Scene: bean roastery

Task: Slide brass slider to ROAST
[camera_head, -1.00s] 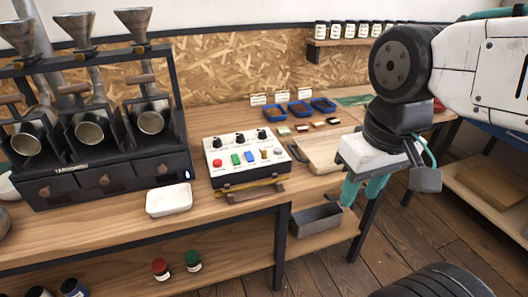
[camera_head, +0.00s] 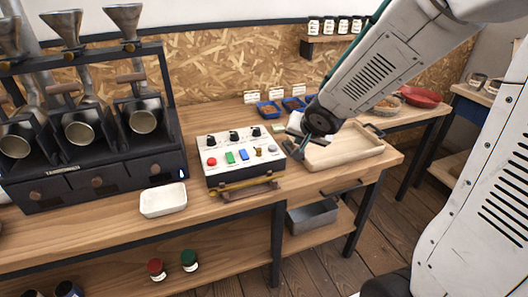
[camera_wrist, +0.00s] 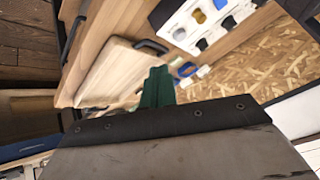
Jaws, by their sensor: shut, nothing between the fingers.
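The white control box (camera_head: 232,160) stands on the bench, with black knobs and coloured buttons on its sloped top. A brass-coloured bar (camera_head: 240,187) runs along its front edge on a wooden support. I cannot make out the slider's exact position or a ROAST label. My gripper (camera_head: 296,150) is just right of the box, partly hidden behind my arm, and touches nothing that I can see. In the wrist view, its green fingers (camera_wrist: 157,87) are together and empty. The box (camera_wrist: 200,20) shows at the top there.
A wooden tray (camera_head: 365,147) with black handles lies right of the box. Blue dishes (camera_head: 268,110) stand behind. A white dish (camera_head: 163,200) lies left, beside the dark roaster (camera_head: 100,180). A grey metal bin (camera_head: 312,217) is on the lower shelf.

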